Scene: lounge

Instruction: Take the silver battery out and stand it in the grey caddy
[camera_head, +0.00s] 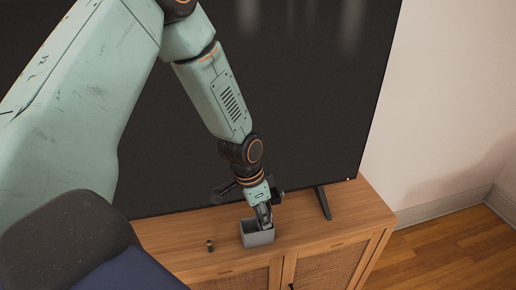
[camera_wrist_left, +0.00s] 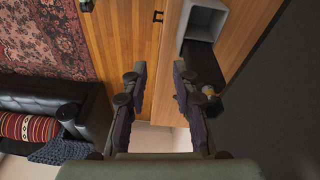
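The grey caddy (camera_head: 258,239) stands on the wooden cabinet in the head view; it is an open box. It also shows at the top of the left wrist view (camera_wrist_left: 223,22). My left gripper (camera_head: 263,217) points down at the caddy, overlapping its far rim in the head view. In the left wrist view its two fingers (camera_wrist_left: 160,85) are apart with nothing seen between them. A small dark cylinder with a coppery band (camera_head: 210,246) stands left of the caddy. I cannot make out a silver battery for certain. My right gripper is out of view.
A large dark television screen (camera_head: 300,90) rises behind the cabinet top (camera_head: 355,215), with its foot (camera_head: 323,203) right of the caddy. A dark thing with a yellowish part (camera_wrist_left: 209,91) sits beside a finger in the wrist view. The cabinet top is clear at right.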

